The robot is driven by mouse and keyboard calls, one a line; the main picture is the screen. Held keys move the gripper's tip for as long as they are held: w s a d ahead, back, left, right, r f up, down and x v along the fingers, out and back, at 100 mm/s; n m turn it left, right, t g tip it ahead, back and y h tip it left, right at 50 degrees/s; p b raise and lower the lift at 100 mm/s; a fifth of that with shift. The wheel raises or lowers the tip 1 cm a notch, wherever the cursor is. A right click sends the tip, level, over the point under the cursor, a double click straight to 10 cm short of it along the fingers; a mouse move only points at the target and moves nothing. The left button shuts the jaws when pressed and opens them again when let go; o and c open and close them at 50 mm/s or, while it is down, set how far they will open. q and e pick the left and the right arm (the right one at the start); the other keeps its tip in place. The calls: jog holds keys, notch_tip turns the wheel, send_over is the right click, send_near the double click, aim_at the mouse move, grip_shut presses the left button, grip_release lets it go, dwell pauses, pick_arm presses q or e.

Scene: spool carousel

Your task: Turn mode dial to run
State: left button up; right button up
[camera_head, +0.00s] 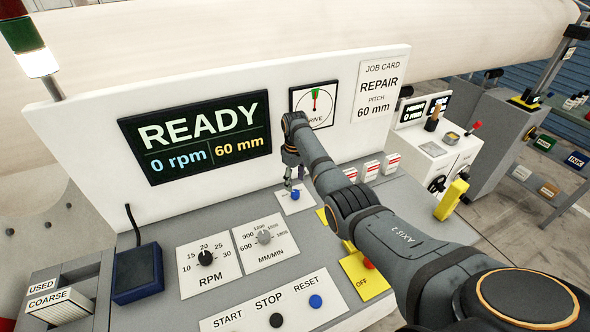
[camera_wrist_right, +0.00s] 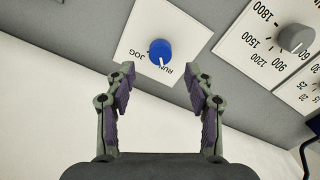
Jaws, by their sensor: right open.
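The mode dial (camera_wrist_right: 160,50) is a blue round knob on a white plate marked JOG and RUN. Its white mark sits at the knob's lower edge in the right wrist view, between the two words; I cannot tell which it points at. The dial also shows in the head view (camera_head: 295,194), on the console left of my right forearm. My right gripper (camera_head: 292,178) is above the dial, fingers pointing down. In the right wrist view, its open fingers (camera_wrist_right: 161,75) stand apart with nothing between them, and the dial lies just beyond the tips. My left gripper is not in view.
The screen (camera_head: 200,136) reads READY, 0 rpm, 60 mm. The RPM dial (camera_head: 205,258), the MM/MIN dial (camera_head: 264,237) and the START, STOP, RESET plate (camera_head: 275,305) lie nearer on the console. A yellow plate marked OFF (camera_head: 366,280) sits beside my right arm.

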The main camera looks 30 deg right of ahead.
aim_at(295, 192)
notch_tip(295, 192, up, 7)
dwell(0.6)
